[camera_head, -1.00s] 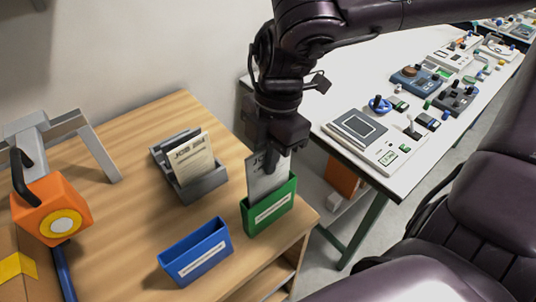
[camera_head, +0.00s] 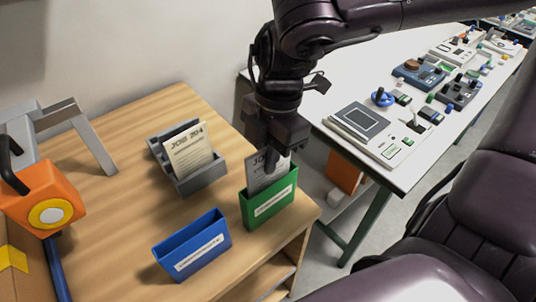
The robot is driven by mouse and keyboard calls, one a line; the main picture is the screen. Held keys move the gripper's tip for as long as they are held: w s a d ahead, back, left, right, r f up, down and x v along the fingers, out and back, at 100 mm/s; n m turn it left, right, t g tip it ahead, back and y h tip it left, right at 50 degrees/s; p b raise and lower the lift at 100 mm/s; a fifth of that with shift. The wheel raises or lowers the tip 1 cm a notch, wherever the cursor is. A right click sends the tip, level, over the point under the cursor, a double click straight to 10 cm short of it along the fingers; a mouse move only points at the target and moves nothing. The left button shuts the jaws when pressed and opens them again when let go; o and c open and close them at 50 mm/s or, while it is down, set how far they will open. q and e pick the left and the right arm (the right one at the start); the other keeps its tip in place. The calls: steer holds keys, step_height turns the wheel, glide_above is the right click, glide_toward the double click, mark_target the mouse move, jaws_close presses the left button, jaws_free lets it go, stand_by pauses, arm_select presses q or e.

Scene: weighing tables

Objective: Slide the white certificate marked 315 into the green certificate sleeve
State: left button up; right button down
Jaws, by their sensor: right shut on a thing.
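My right gripper (camera_head: 272,155) is above the green certificate sleeve (camera_head: 268,208) and shut on a white certificate (camera_head: 266,175). The certificate stands upright, with its lower part inside the sleeve and its upper part showing above the rim. Its "JO..." heading is partly covered by the fingers, so its number cannot be read. The green sleeve stands near the right edge of the wooden table. My left gripper is not in view.
A grey holder (camera_head: 205,180) with a cream card marked "JOB 204" stands left of the green sleeve. A blue sleeve (camera_head: 192,247) stands in front. An orange block-shaped device (camera_head: 45,195) is at far left. A white table (camera_head: 400,180) with instruments is at right.

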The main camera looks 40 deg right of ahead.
steer(key=shift+f+b, duration=1.5)
steer(key=shift+f, duration=0.2)
steer(key=c, duration=1.5)
jaws_free()
steer(key=shift+r, duration=0.1)
steer(key=r, duration=0.5)
steer(key=d+r, duration=0.1)
steer(key=r, duration=0.1)
steer(key=shift+d+r, duration=0.1)
steer(key=shift+r, duration=0.2)
